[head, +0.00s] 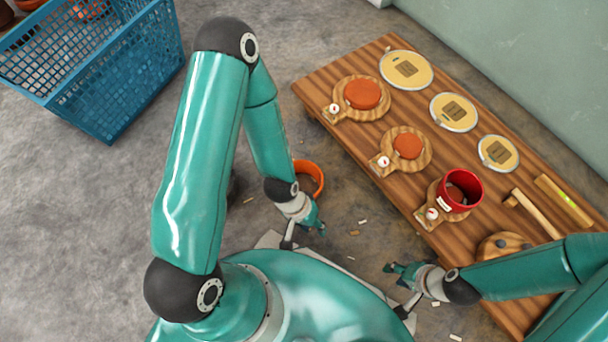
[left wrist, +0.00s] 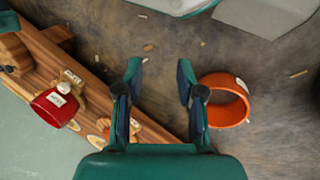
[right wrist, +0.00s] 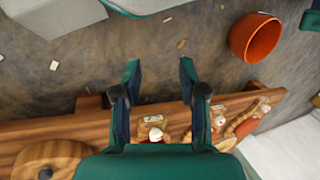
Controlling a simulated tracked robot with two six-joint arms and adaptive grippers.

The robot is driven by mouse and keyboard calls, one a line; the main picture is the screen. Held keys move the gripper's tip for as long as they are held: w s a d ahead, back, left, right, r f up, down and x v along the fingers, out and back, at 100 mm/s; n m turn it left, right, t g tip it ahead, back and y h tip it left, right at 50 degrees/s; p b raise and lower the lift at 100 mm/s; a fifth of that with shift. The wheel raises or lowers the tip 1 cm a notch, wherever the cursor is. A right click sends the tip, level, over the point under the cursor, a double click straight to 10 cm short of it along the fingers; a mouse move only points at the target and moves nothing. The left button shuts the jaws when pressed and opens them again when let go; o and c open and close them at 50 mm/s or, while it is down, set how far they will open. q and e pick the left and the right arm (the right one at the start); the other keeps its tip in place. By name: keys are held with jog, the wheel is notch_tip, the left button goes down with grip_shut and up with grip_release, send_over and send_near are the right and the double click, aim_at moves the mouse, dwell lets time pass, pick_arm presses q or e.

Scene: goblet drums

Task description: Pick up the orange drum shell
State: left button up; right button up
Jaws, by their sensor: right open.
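The orange drum shell (head: 310,176) is an open ring-like cylinder on the floor, partly behind my left arm in the head view. My left gripper (head: 318,226) is open and empty, just in front of it. In the left wrist view the orange drum shell (left wrist: 226,98) lies just right of the open fingers of my left gripper (left wrist: 160,72), outside the gap between them. The right wrist view shows the orange drum shell (right wrist: 255,38) at the upper right. My right gripper (head: 392,274) is open and empty, near the low bench and apart from the shell.
A low wooden bench (head: 330,75) holds round wooden stands, orange discs, drum heads, a red drum shell (head: 461,190) and a mallet (head: 533,212). A blue crate (head: 110,75) stands at the upper left. Small chips lie on the floor.

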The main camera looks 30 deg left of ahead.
pick_arm(q)
jog(key=shift+w+d, duration=0.2)
jog(key=shift+w, duration=0.3)
pick_arm(e)
jog(key=shift+w+d, duration=0.2)
jog(key=shift+w, duration=0.1)
jog(key=o, duration=0.3)
pick_arm(q)
jog(key=w+a+f+n+y+p, duration=0.2)
jog(key=w+a+n+p, duration=0.25)
jog(key=n, duration=0.85)
jog(key=w+a+f+n+y+p, duration=0.25)
jog(key=w+a+n, duration=0.3)
jog(key=n, duration=0.75)
pick_arm(e)
notch_tip(320, 180, up, 8)
pick_arm(q)
jog(key=f+b, duration=0.1)
jog(key=f, duration=0.2)
jog(key=w+f, duration=0.1)
jog(key=f, duration=0.2)
jog(key=f+b, duration=0.1)
jog(key=f, duration=0.2)
jog(key=shift+w+d+f+b, duration=0.15)
jog(key=shift+d+f+b, duration=0.1)
jog(key=shift+f+b, duration=1.3)
jog(key=shift+f, duration=1.8)
pick_arm(e)
jog(key=shift+f, duration=3.1)
